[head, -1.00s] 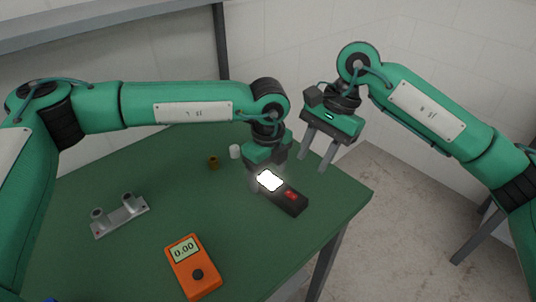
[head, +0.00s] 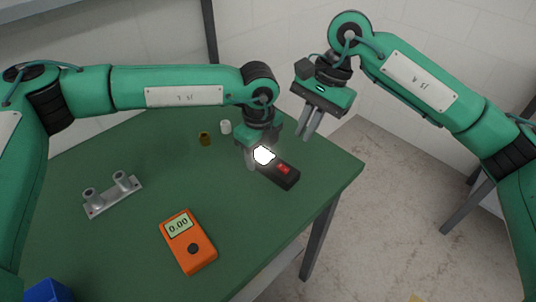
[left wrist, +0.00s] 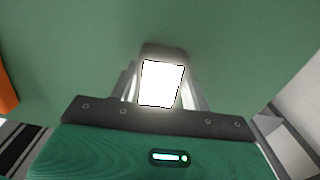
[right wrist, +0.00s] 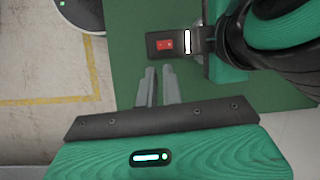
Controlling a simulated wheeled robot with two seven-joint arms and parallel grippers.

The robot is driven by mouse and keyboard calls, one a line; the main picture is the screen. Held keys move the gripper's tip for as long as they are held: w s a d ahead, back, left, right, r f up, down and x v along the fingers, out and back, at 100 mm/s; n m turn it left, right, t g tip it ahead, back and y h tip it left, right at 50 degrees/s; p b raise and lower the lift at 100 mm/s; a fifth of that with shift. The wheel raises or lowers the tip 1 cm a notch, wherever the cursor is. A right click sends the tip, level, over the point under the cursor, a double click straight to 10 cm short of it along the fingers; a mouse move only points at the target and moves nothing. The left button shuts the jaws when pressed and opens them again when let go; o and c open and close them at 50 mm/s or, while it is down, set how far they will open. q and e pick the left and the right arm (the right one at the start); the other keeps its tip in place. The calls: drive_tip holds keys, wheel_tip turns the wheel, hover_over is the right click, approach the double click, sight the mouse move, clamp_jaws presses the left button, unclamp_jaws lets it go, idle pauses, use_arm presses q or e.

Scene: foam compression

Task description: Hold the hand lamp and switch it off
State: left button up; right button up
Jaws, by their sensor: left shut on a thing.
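The hand lamp (head: 285,177) is a black block with a bright white lit face and a red switch (head: 283,169) on top. My left gripper (head: 262,148) is shut around its lit end, close over the green table. In the left wrist view the glowing face (left wrist: 161,83) sits between the fingers. My right gripper (head: 311,131) is empty, above and to the right of the lamp. Its fingers are close together with a thin gap. In the right wrist view the red switch (right wrist: 164,45) shows beyond the fingertips (right wrist: 160,70), apart from them.
An orange meter (head: 188,242) reading 0.00 and a grey metal bracket (head: 113,196) lie on the table (head: 130,240). A brass cylinder (head: 205,139) and a white one (head: 226,127) stand near my left gripper. A blue object (head: 48,291) is at the bottom left.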

drive_tip(key=shift+s+d+f+n+t+y, duration=0.15)
drive_tip(key=shift+d+f+n+t+y, duration=0.25)
drive_tip(key=shift+n+t, duration=0.4)
clamp_jaws()
drive_tip(key=s+d+r+n+t+y, duration=0.2)
drive_tip(key=s+n+t, duration=0.5)
drive_tip(key=n, duration=0.8)
drive_tip(key=shift+s+r+y, duration=0.4)
drive_tip(key=shift+s+y, duration=0.1)
drive_tip(key=shift+y, duration=0.3)
